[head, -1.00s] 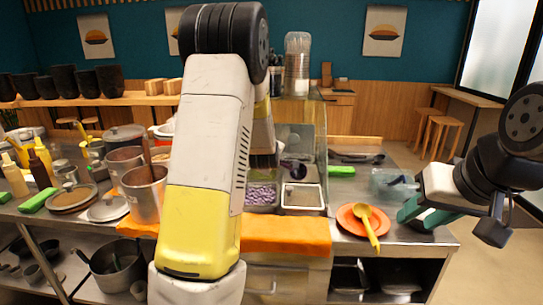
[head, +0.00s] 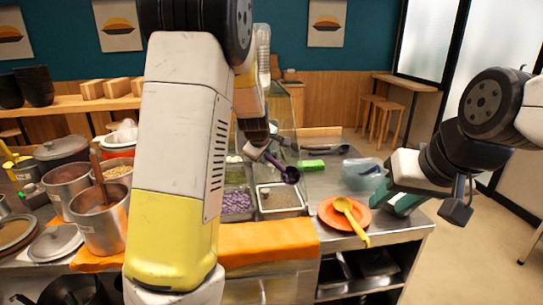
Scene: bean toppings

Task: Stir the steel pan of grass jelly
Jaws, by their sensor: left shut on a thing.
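My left gripper (head: 257,143) is partly hidden behind my own yellow-and-white arm. It is shut on a purple ladle (head: 270,158), whose bowl (head: 290,175) hangs above the back right of the pans. A square steel pan (head: 303,208) with brownish contents sits in the counter below it. Beside it on the left is a pan of purple pieces (head: 237,203). I cannot tell for certain which vessel holds grass jelly. My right gripper (head: 396,200) has teal fingers that look apart, with nothing seen between them, right of the orange plate.
An orange plate (head: 328,213) with a yellow spoon (head: 350,220) lies at the counter's right. A clear container (head: 362,174) and a green block (head: 311,165) stand behind. Steel pots (head: 100,225) and lids crowd the left. An orange cloth (head: 270,240) covers the front edge.

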